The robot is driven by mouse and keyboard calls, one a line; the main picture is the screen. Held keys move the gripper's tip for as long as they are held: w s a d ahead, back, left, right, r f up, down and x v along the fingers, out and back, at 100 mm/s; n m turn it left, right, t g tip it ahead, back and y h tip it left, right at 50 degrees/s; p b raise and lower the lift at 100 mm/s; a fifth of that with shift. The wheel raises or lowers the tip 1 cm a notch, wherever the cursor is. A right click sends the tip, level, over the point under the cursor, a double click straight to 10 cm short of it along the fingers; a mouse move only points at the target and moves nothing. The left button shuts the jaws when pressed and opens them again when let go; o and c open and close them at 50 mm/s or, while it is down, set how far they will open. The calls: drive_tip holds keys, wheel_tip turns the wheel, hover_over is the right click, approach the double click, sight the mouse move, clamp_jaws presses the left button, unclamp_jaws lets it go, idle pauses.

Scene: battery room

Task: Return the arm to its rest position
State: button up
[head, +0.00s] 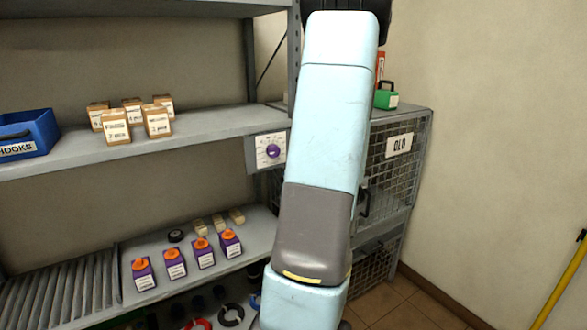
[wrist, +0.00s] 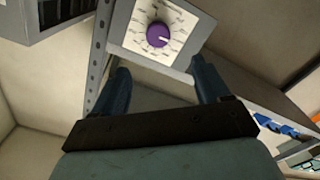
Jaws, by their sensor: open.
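My arm (head: 323,130) rises through the middle of the head view, pale blue with a grey section low down. It stands in front of the shelving and the left part of the wire cage. My gripper (wrist: 160,70) shows in the wrist view with its two dark blue fingers spread apart and nothing between them. A grey panel with a purple dial (wrist: 158,35) lies beyond the fingertips in that view. The fingers look apart from the dial, but the exact gap cannot be told. I cannot make out the fingers in the head view.
The dial panel (head: 267,152) hangs at the shelf end, close left of my arm. The wire cage (head: 391,165) stands right, with a green box (head: 386,96) on top. Cartons (head: 116,126) and a blue bin (head: 27,136) sit on the shelf. Floor (head: 405,303) at lower right is clear.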

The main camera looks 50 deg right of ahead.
drive_tip(key=shift+w, duration=0.1)
drive_tip(key=w+a+r+m+g+h, duration=0.1)
drive_tip(key=w+a+r+m+g, duration=0.2)
drive_tip(key=a, duration=0.5)
drive_tip(key=w+a+r+g, duration=0.2)
drive_tip(key=a+r+g, duration=0.3)
drive_tip(key=a, duration=0.4)
drive_tip(key=s+a+r+m+g+y, duration=0.1)
drive_tip(key=s+a+r+g+y, duration=0.2)
drive_tip(key=s+a, duration=1.5)
drive_tip(key=a+g+y, duration=0.1)
drive_tip(key=a+y, duration=0.1)
drive_tip(key=shift+a+r+m, duration=0.15)
drive_tip(key=shift+a+m, duration=0.15)
